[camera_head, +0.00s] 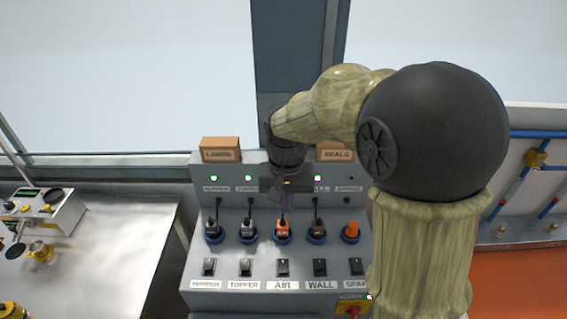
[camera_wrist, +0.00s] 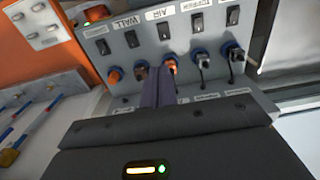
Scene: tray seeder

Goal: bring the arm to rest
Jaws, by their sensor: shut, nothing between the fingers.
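My arm reaches from the right over the grey socket panel (camera_head: 230,268) in the head view. My gripper (camera_head: 285,203) points down in front of the panel's upper face, above the AIR socket, and partly hides the row of lights. In the wrist view its purple-grey fingers (camera_wrist: 160,88) are together with nothing between them. They overlap the view of the orange AIR plug (camera_wrist: 169,65); I cannot tell how close they are to it. The AIR plug also shows in the head view (camera_head: 282,230), seated in a blue ring.
Corded plugs fill neighbouring sockets, and an orange piece (camera_head: 351,230) is in the rightmost. Rocker switches (camera_head: 245,267) line the panel's front. LABELS (camera_head: 221,149) and SEALS (camera_head: 333,155) boxes stand on top. A metal bench (camera_head: 120,235) is left; blue piping (camera_head: 540,134) is right.

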